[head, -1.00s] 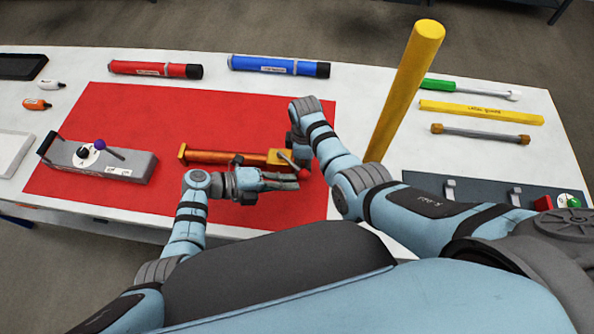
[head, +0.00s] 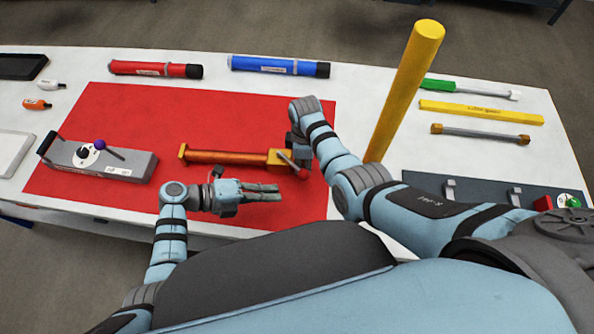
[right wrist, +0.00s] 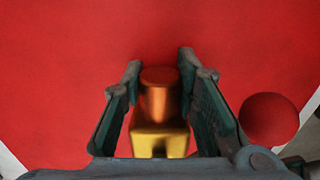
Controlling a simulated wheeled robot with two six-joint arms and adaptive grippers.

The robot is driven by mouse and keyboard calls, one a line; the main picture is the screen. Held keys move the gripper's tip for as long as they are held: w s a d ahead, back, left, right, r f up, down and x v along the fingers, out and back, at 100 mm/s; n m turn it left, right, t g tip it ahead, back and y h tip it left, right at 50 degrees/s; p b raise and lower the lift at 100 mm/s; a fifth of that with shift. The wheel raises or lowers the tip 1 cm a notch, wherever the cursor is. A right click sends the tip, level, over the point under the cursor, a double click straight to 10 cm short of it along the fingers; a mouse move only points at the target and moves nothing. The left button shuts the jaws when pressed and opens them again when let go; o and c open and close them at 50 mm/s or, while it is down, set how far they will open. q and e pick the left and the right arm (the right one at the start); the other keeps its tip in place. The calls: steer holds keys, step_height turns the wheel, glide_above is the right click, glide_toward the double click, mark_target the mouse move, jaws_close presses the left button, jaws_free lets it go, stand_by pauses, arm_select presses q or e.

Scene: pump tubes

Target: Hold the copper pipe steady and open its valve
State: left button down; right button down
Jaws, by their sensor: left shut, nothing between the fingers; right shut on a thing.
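The copper pipe (head: 225,157) lies on the red mat, with a gold valve body (head: 279,158) at its right end. The valve's lever runs slantwise over this body to a red ball knob (head: 303,174). The red knob (right wrist: 268,119) also shows at the right in the right wrist view. My right gripper (head: 297,148) is shut on the valve end of the pipe; its fingers flank a copper stub (right wrist: 159,95) in the right wrist view. My left gripper (head: 279,192) is shut and empty, in front of the pipe and apart from the knob.
A grey box with a purple-knobbed lever (head: 100,158) stands at the mat's left. Red (head: 155,69) and blue (head: 278,66) tubes lie behind the mat. A tall yellow post (head: 405,85) rises right of my right arm. The mat (head: 225,115) behind the pipe is clear.

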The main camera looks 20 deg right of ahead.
arm_select(q)
steer(key=shift+a, duration=0.1)
arm_select(e)
steer(key=c, duration=1.2)
jaws_free()
steer(key=shift+r, duration=0.1)
